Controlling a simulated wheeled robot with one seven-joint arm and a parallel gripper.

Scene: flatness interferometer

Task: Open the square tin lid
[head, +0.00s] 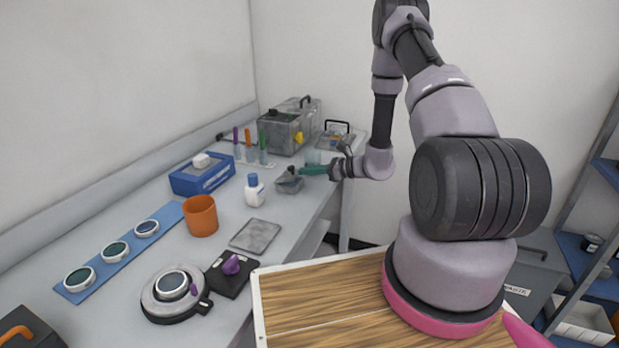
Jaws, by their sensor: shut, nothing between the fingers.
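A small grey metal tin (289,183) stands on the bench near its right edge, with a dark knob or tab on top. I take it to be the square tin; its lid looks on, but it is too small to be sure. My gripper (303,171), with green fingers, reaches in from the right and is shut with nothing between the fingers. Its tips are right beside the tin's top; I cannot tell whether they touch it. A flat grey square plate (256,236) lies nearer on the bench.
A white bottle with blue cap (254,190), an orange cup (201,216) and a blue box (203,175) stand left of the tin. A large grey case (284,128) and colored tubes (249,147) are behind. Round optics (172,286) sit in front.

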